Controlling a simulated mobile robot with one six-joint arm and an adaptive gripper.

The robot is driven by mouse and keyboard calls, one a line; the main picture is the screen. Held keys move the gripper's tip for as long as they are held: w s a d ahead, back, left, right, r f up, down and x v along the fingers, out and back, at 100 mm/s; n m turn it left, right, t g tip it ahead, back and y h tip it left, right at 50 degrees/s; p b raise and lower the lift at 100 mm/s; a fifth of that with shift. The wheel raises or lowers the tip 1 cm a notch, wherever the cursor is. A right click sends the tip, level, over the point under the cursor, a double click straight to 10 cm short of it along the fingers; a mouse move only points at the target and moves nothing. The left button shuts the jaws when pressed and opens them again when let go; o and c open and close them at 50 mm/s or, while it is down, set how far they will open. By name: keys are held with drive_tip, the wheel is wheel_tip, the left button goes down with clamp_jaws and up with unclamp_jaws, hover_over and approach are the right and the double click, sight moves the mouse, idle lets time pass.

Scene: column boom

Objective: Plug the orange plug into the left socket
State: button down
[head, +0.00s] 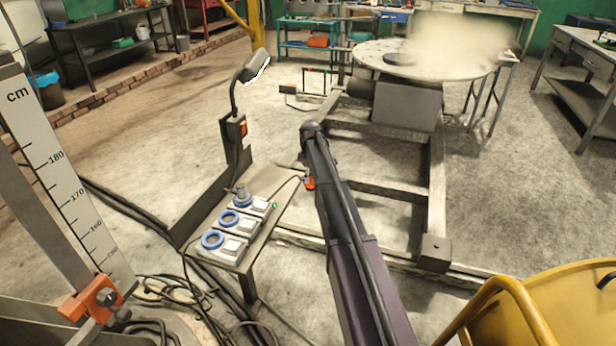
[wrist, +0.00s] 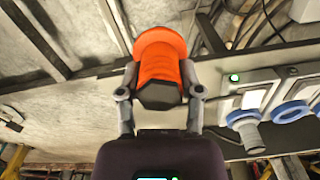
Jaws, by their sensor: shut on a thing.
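My gripper (wrist: 160,88) is shut on the orange plug (wrist: 162,57), with one finger on each side of its dark lower part. In the head view the orange plug (head: 309,183) shows only partly beside my arm, right of the socket bench. Three blue-ringed sockets stand in a slanting row on it: the left socket (head: 212,240) nearest and open, a middle socket (head: 228,218), open, and a far right socket (head: 241,197) with a grey-blue plug in it. In the wrist view this filled socket (wrist: 244,128) and an open socket (wrist: 290,112) lie right of my gripper, apart from the orange plug.
A green light (wrist: 234,77) glows by the filled socket. A desk lamp (head: 250,72) rises behind the bench. Cables (head: 190,300) lie on the floor. A height scale (head: 70,185) stands left, a yellow chair-like thing (head: 560,310) right, and a metal frame (head: 435,200) behind my arm.

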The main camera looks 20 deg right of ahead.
drive_tip(key=shift+r, duration=0.2)
idle(0.3)
drive_tip(key=shift+r+p, duration=2.35)
drive_tip(key=shift+p, duration=0.15)
drive_tip(key=s+a+n, duration=0.1)
drive_tip(key=s+a, duration=0.4)
drive_tip(key=a, duration=0.7)
drive_tip(key=s+a+n, duration=0.2)
drive_tip(key=s+a, duration=0.3)
drive_tip(key=a, duration=0.8)
drive_tip(key=s+a+r+n+p, duration=0.1)
drive_tip(key=s+a, duration=0.4)
drive_tip(key=a, duration=0.7)
drive_tip(key=shift+a+n, duration=0.15)
drive_tip(key=shift+n, duration=0.15)
drive_tip(key=shift+f, duration=0.15)
drive_tip(key=shift+f+b, duration=2.1)
drive_tip(key=shift+b, duration=0.15)
drive_tip(key=shift+f+b, duration=0.55)
